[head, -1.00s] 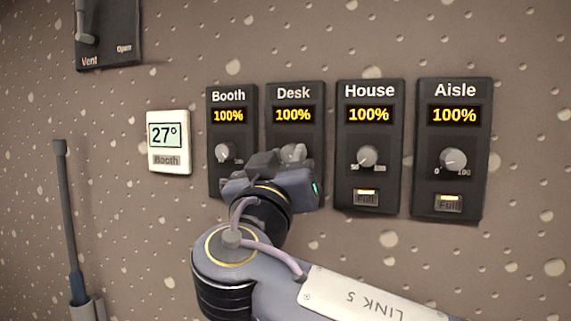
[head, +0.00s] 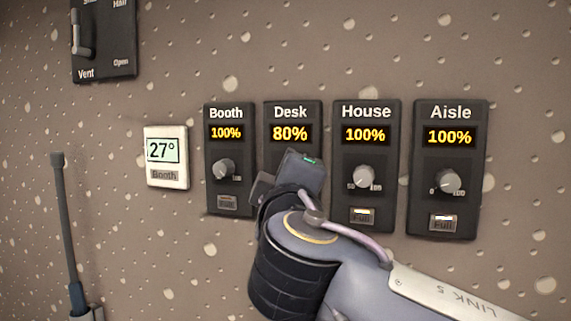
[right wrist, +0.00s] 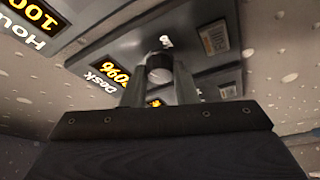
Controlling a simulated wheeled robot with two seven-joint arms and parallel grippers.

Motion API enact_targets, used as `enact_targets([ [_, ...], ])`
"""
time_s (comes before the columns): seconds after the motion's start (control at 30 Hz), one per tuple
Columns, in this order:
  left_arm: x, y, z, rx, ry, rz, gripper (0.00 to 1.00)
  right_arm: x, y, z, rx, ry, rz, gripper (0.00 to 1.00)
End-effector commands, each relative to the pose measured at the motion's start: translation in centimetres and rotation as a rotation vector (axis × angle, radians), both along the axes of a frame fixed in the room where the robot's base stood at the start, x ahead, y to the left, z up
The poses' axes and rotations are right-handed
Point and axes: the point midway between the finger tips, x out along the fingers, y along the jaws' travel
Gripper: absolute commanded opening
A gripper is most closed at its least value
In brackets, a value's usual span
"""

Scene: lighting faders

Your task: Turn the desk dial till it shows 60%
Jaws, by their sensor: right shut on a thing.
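The Desk panel (head: 293,113) is on the wall, second from the left in a row of dark panels. Its display (head: 290,134) reads 80% in the head view. My right gripper (head: 293,175) covers the lower part of this panel, so its dial is hidden there. In the right wrist view the desk dial (right wrist: 160,69) sits between the fingers of my right gripper (right wrist: 160,82), which is shut on it. The Desk panel shows tilted in that view, with a button (right wrist: 214,37) beside the dial. My left gripper is not in view.
The Booth panel (head: 228,113), House panel (head: 366,112) and Aisle panel (head: 450,113) each read 100% and flank the Desk panel closely. A white thermostat (head: 166,177) reads 27°. A Vent switch panel (head: 112,45) is at upper left, above a dark rod (head: 66,230).

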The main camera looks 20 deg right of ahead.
Motion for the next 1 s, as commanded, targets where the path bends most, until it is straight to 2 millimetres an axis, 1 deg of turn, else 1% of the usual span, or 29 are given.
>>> enact_targets([
  [0.03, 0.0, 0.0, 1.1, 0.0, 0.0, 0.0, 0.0, 0.0, 0.0, 0.5, -0.037, 0.029, 0.0, 0.03],
  [0.4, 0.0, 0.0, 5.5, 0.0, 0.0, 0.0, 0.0, 0.0, -0.1, 0.8, -0.323, 0.222, -0.001, 0.03],
  [0.6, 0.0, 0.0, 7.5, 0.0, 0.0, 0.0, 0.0, 0.0, 0.0, 0.7, -0.45, 0.307, -0.001, 0.03],
  [0.8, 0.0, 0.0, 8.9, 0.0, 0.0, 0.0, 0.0, 0.0, 0.0, 0.6, -0.54, 0.367, 0.0, 0.03],
  [1.0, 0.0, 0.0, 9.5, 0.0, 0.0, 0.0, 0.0, 0.0, 0.0, 0.5, -0.589, 0.401, -0.001, 0.03],
])
